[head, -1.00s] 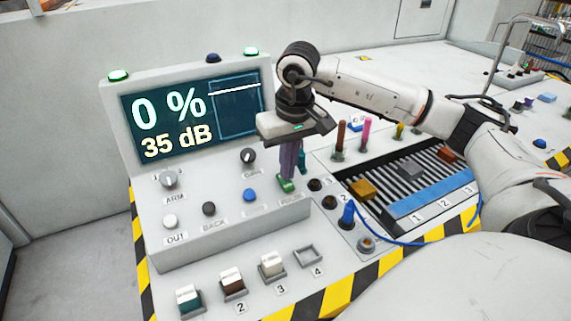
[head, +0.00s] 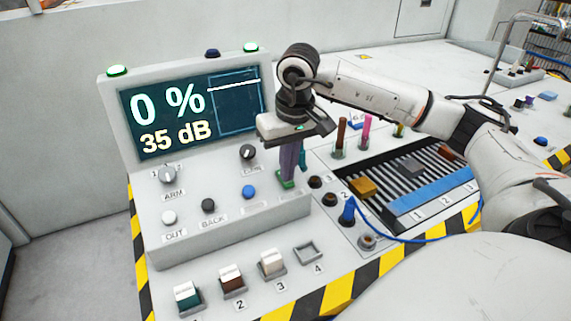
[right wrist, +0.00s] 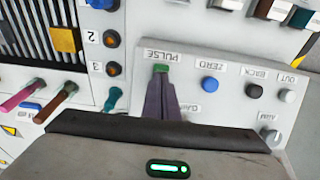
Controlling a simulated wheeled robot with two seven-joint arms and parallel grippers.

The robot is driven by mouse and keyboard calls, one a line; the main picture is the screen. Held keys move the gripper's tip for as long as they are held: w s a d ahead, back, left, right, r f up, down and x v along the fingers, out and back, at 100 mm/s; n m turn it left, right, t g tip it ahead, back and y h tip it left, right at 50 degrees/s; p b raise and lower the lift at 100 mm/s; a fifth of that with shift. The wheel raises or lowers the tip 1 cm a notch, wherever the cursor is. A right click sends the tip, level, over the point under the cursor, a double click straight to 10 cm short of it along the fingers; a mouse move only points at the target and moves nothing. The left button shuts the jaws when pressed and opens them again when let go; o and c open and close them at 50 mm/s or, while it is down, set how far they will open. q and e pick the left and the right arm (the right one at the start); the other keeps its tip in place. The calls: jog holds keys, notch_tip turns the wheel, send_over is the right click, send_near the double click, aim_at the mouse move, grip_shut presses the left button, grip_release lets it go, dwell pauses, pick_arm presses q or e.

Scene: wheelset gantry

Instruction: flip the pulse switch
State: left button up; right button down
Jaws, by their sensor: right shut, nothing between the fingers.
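The pulse switch is a small green part (head: 285,183) on the sloped console panel, under my right gripper's fingertips. In the right wrist view the green switch (right wrist: 160,69) sits beside the PULSE label. My right gripper (head: 287,176) is shut with nothing between its fingers, pointing down at the switch. In the right wrist view its purple fingers (right wrist: 160,80) reach right up to the green part. They look to be touching it, and they hide part of it. My left gripper is not in view.
The display (head: 190,115) reads 0 % and 35 dB. Close by on the panel are a blue button (head: 249,192), a black BACK button (head: 208,205), a white OUT button (head: 169,217) and the ARM knob (head: 167,175). A slotted tray (head: 415,172) and blue plug (head: 347,212) lie to the right.

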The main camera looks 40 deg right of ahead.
jog(key=shift+f, duration=0.1)
notch_tip(320, 180, up, 7)
jog(key=p, duration=0.5)
jog(key=shift+p, duration=0.3)
jog(key=shift+f, duration=0.1)
dwell(0.4)
